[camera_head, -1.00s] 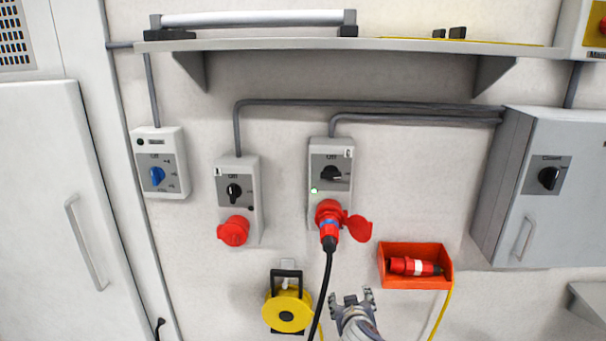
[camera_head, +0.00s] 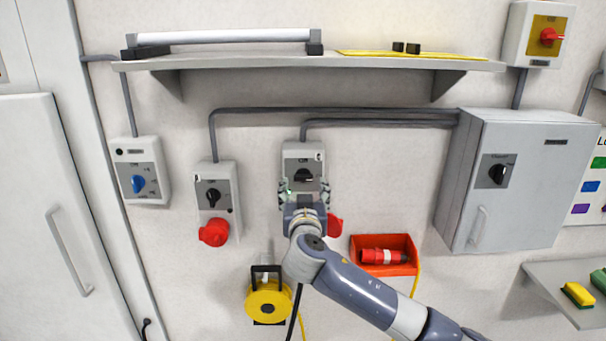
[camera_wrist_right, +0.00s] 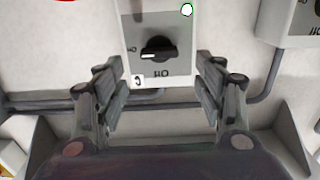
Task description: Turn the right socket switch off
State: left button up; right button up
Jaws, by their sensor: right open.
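The right socket switch (camera_head: 303,175) is a black rotary knob on the upper face of a grey wall box (camera_head: 301,153). My right gripper (camera_head: 305,189) is in front of this box. Its fingers are open, one on each side of the knob in the wrist view, apart from it. My arm hides most of the box's red plug; a red cap (camera_head: 335,227) shows beside it. My left gripper is not in view.
The left socket box (camera_head: 213,172) and a box with a blue knob (camera_head: 139,184) are to the left. A shelf (camera_head: 400,62) juts out above. An orange bin (camera_head: 383,268) and a yellow cable reel (camera_head: 268,303) are below. A grey cabinet (camera_head: 520,210) stands right.

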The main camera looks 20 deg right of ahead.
aim_at(303, 178)
jog(key=p+x, duration=0.2)
jog(key=x, duration=0.4)
jog(key=shift+w+d+f, duration=0.1)
jog(key=shift+w+f, duration=0.05)
jog(key=shift+w, duration=0.05)
jog(key=c, duration=1.1)
